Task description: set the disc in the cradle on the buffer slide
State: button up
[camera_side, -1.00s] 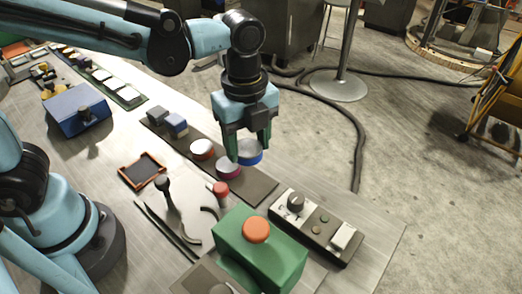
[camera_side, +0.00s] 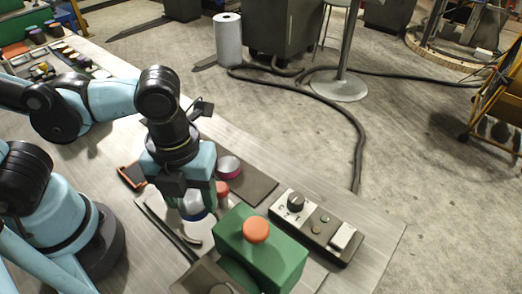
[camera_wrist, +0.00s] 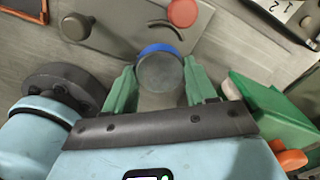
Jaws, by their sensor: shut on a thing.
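My gripper (camera_side: 197,200) is shut on a disc (camera_side: 194,214) with a blue rim and grey top. In the wrist view the disc (camera_wrist: 160,70) sits between the two green fingers. It is over the metal plate that appears to be the buffer slide (camera_wrist: 118,32), near a dark curved piece (camera_wrist: 166,27) that may be part of the cradle. In the side view a pale curved piece (camera_side: 194,243) shows just below the disc. The arm and gripper hide much of the slide there, and I cannot tell the disc's height.
A red knob (camera_side: 222,189) stands close beside the gripper. A green housing with an orange button (camera_side: 256,229) is to the right, with a control box (camera_side: 315,226) beyond. A magenta-rimmed disc (camera_side: 229,167) lies behind. A black knob (camera_wrist: 77,26) stands on the plate.

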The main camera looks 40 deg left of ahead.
aim_at(201, 225)
jog(key=shift+f, duration=2.8)
jog(key=shift+f, duration=0.2)
